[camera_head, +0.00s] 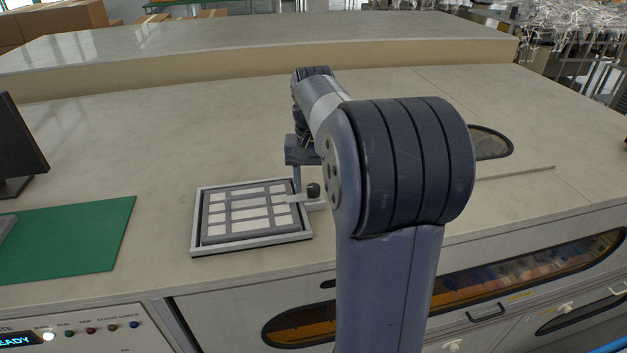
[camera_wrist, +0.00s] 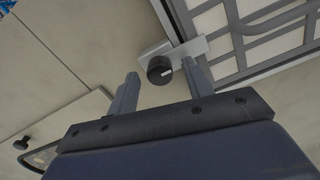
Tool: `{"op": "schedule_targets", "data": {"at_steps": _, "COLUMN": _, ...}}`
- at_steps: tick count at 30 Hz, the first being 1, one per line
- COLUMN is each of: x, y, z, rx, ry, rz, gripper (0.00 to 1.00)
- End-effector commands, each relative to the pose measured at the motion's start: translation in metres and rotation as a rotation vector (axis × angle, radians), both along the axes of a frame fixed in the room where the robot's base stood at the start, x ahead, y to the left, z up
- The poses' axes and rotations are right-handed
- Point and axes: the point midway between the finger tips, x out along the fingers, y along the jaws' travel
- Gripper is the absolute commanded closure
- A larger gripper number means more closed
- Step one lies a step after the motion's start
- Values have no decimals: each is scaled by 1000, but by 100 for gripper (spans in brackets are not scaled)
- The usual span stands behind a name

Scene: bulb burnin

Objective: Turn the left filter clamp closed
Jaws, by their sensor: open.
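A filter panel (camera_head: 250,214) of pale cells in a light frame lies on the counter. At its right edge is a clamp with a black knob (camera_head: 314,190) and a flat metal bar. In the wrist view the knob (camera_wrist: 160,70) has a white mark, and the bar (camera_wrist: 190,48) reaches over the frame's edge. My gripper (camera_wrist: 161,74) is open, its two fingers on either side of the knob; I see a gap at the left finger, while contact at the right finger is unclear. In the head view my arm partly hides my gripper (camera_head: 298,170).
A second black knob (camera_wrist: 21,143) sits on a plate by a dark oval opening in the wrist view; that opening (camera_head: 490,143) is right of my arm in the head view. A green mat (camera_head: 90,240) and a monitor (camera_head: 15,145) are at left. The back counter is clear.

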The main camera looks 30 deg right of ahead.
Motion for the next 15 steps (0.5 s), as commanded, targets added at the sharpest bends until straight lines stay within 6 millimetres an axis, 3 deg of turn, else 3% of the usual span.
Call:
{"op": "schedule_targets", "data": {"at_steps": 8, "x": 1, "y": 0, "z": 11, "rx": -1, "ry": -3, "rz": 0, "gripper": 52}}
{"op": "schedule_targets", "data": {"at_steps": 15, "x": 1, "y": 0, "z": 56, "rx": -1, "ry": -5, "rz": 0, "gripper": 52}}
